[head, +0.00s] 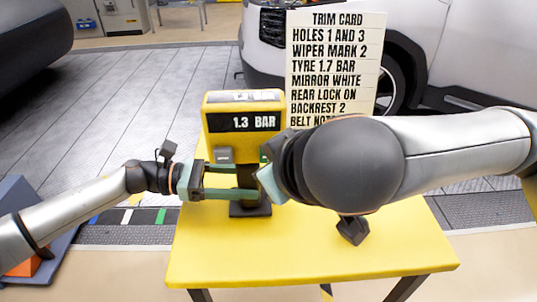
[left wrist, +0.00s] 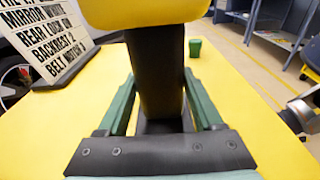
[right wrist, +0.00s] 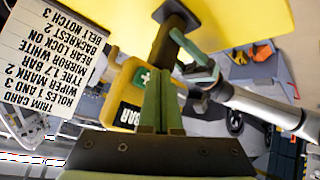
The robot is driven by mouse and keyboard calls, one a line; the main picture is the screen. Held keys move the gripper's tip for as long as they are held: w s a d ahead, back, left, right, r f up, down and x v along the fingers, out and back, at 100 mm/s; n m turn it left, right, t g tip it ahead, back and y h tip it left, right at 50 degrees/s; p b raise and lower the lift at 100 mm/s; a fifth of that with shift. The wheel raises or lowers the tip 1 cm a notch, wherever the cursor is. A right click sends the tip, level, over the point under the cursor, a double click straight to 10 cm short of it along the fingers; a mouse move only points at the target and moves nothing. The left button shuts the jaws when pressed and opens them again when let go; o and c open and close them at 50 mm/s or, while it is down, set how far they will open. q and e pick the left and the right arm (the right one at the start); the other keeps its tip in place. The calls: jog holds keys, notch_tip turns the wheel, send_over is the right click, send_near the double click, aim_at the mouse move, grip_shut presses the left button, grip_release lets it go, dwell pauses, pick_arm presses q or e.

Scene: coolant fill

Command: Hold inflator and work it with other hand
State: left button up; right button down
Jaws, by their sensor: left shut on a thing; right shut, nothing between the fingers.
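The inflator (head: 245,118) is a yellow box on a dark post and foot, standing upright on the yellow table. Its display reads 1.3 BAR, and a grey button (head: 223,155) is on its front. My left gripper (head: 240,182) is shut on the dark post below the box; the left wrist view shows the post (left wrist: 155,80) between its fingers. My right gripper (right wrist: 158,75) is shut and empty beside the inflator, near a green button with a white plus (right wrist: 141,77). I cannot tell whether it touches it. In the head view my right arm hides its fingers.
A trim card (head: 335,70) stands behind the inflator and reads "TYRE 1.7 BAR". The yellow table's (head: 300,260) front is clear. A small green cup (left wrist: 195,47) shows in the left wrist view. A white car (head: 440,60) stands beyond the table.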

jog(key=shift+w, duration=0.15)
dwell(0.6)
jog(key=shift+w, duration=0.3)
jog(key=shift+w, duration=0.5)
dwell(0.6)
jog(key=shift+s, duration=0.1)
dwell(4.9)
jog(key=shift+s, duration=0.85)
